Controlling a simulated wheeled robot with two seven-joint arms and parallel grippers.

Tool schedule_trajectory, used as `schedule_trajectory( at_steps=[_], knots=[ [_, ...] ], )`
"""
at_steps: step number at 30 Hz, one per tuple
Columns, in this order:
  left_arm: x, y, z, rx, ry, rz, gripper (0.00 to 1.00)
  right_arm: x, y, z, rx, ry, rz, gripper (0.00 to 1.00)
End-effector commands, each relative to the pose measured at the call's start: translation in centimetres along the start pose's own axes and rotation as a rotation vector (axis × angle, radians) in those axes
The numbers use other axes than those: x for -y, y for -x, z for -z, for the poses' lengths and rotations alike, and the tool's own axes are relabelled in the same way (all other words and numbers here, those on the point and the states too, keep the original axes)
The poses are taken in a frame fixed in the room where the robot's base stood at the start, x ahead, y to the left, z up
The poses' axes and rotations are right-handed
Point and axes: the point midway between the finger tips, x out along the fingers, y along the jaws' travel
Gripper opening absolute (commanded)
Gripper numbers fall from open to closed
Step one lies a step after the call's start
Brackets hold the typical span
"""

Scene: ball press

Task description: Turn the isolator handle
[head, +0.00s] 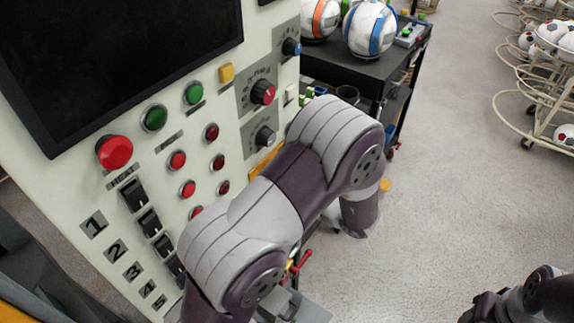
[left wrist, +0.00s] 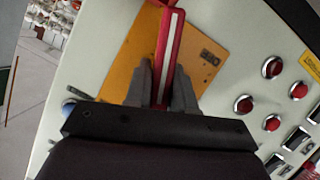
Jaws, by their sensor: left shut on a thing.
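The red isolator handle (left wrist: 168,50) with a white stripe shows in the left wrist view, standing out over an orange plate (left wrist: 118,70) with a label reading OFF. My left gripper (left wrist: 163,85) is shut on the handle, one finger on each side of it. In the head view a strip of the orange plate (head: 263,160) shows beside my left arm, which hides the handle and my left gripper. At the bottom right of the head view is part of my right arm; its jaws cannot be made out.
The pale control panel (head: 225,130) carries several buttons, rotary knobs (head: 263,92) and black switches (head: 149,222) around a dark screen (head: 120,60). A dark cart (head: 350,68) with balls on top stands behind it. A ball rack (head: 545,70) stands at the right. The floor between is clear.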

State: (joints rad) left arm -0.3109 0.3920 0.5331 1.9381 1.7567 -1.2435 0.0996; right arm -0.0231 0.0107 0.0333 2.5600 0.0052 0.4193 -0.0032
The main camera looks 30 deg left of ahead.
Motion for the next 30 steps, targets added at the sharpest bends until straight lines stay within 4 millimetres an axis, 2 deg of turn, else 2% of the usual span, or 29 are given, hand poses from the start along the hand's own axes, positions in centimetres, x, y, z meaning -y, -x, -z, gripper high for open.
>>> schedule_trajectory(
  at_steps=[1, 3, 12, 19, 30],
  knots=[
    [0.0, 0.3, 0.7, 0.001, -0.039, 0.017, 0.00, 0.0, 1.7, 0.2, 0.000, 0.000, 0.000, 0.54],
    [0.3, 0.3, 0.7, 0.001, -0.090, 0.039, 0.00, 0.0, 2.7, 0.3, 0.000, 0.000, 0.000, 0.54],
    [1.2, 0.2, 0.5, 0.001, -0.262, 0.110, 0.00, 0.0, 5.6, 0.7, 0.000, 0.000, 0.000, 0.54],
    [1.6, 0.1, 0.3, 0.002, -0.331, 0.138, 0.00, 0.0, 6.6, 0.8, 0.000, 0.000, 0.000, 0.54],
    [1.8, 0.1, 0.1, 0.002, -0.357, 0.148, 0.00, 0.0, 6.8, 0.8, 0.000, 0.000, 0.000, 0.54]
  ],
)
